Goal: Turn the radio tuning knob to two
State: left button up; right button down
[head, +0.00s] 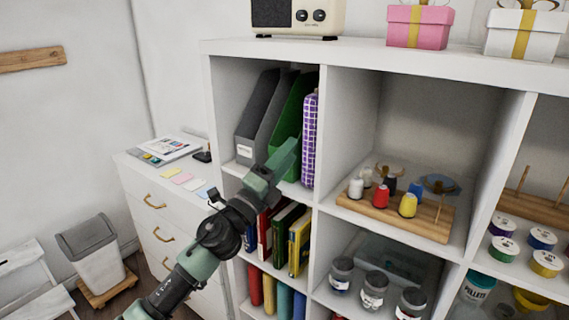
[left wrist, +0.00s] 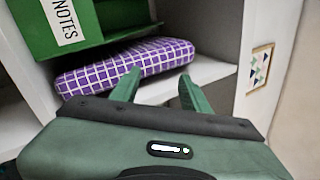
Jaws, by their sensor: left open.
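The cream radio (head: 297,17) stands on top of the white cabinet at the upper edge of the head view, with its top cut off. Any marks around the knobs are too small to read. My left gripper (head: 290,150) is below the radio, in front of the upper left compartment, and does not touch the radio. In the left wrist view its two green fingers (left wrist: 158,88) are apart with nothing between them. My right gripper is not in view.
A purple checkered item (head: 309,140) and a green file holder (head: 292,112) stand close to my left gripper. The white cabinet top (head: 370,58) overhangs the compartments. A pink gift box (head: 420,27) sits right of the radio, with clear surface between.

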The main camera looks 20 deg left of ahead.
pick_arm(q)
jog(key=shift+w+a+f+n+y, duration=0.15)
jog(key=shift+f+n+y, duration=0.15)
jog(key=shift+f, duration=0.2)
jog(key=shift+w+a+f+n+y, duration=0.1)
jog(key=shift+a+f+n+y, duration=0.1)
jog(key=shift+f+n, duration=0.25)
jog(key=shift+s+f, duration=0.1)
